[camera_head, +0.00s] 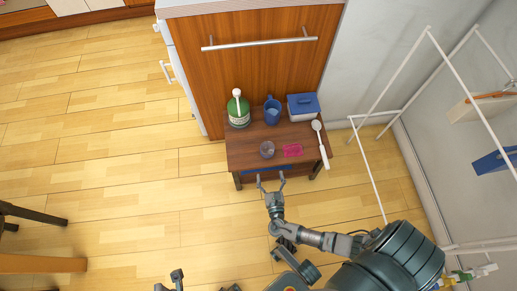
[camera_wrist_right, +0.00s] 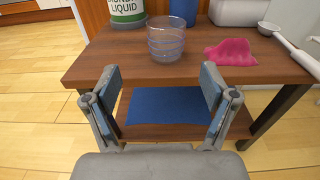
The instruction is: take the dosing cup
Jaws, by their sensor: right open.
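The dosing cup looks to be the clear ringed cup (camera_head: 267,149) standing upright near the front of a small brown table (camera_head: 243,157). In the right wrist view the cup (camera_wrist_right: 166,40) is ahead, beyond the fingertips. My right gripper (camera_head: 271,180) is open and empty, just off the table's front edge and apart from the cup. Its two fingers (camera_wrist_right: 160,85) are spread wide in the wrist view. What looks like part of my left gripper (camera_head: 176,279) shows at the bottom edge; its jaws are not clear.
A green bottle (camera_head: 238,113), blue mug (camera_head: 272,113) and blue-lidded box (camera_head: 303,108) stand behind the cup. A pink cloth (camera_head: 293,150) and white long-handled utensil (camera_head: 320,143) lie right of it. A blue item (camera_wrist_right: 165,105) lies on the lower shelf. A white rack (camera_head: 370,165) stands right.

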